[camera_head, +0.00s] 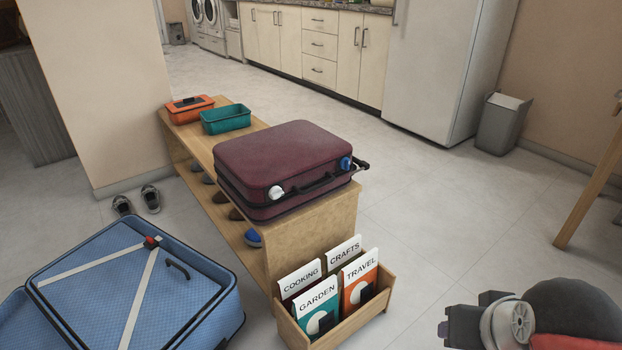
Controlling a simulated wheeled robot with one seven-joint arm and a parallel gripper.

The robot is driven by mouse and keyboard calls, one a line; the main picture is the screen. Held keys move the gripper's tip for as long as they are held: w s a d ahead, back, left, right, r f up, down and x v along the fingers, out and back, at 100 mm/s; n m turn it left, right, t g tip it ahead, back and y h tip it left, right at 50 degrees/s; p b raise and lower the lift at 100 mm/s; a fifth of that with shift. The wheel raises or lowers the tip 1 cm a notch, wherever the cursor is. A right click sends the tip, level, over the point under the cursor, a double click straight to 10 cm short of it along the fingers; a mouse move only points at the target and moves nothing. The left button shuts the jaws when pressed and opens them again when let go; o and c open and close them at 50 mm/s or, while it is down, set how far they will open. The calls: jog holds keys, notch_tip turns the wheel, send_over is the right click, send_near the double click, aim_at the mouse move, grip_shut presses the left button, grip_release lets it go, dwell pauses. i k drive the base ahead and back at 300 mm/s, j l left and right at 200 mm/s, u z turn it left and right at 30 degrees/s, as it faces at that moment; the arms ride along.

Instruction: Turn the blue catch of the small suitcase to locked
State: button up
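The small suitcase (285,155) is maroon and lies flat and closed on a wooden bench. Its blue catch (346,163) is on the front side near the right corner. A white catch (276,192) is on the same side near the left corner, with a black handle (318,186) between them. The blue catch is too small to tell how it is turned. My arm shows at the bottom right, with what seems to be my gripper (450,326) at its left end. It is well apart from the suitcase, and its fingers cannot be made out.
The bench (325,220) also holds a teal bin (226,119) and an orange box (190,108), with shoes beneath. A wooden rack of booklets (350,325) stands before its near end. An open blue suitcase (205,300) lies at lower left. Floor right of the bench is clear.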

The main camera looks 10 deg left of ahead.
aim_at(345, 162)
jog(key=i+l+u, duration=0.25)
jog(key=l, duration=0.35)
jog(key=l+u, duration=0.25)
jog(key=l, duration=0.35)
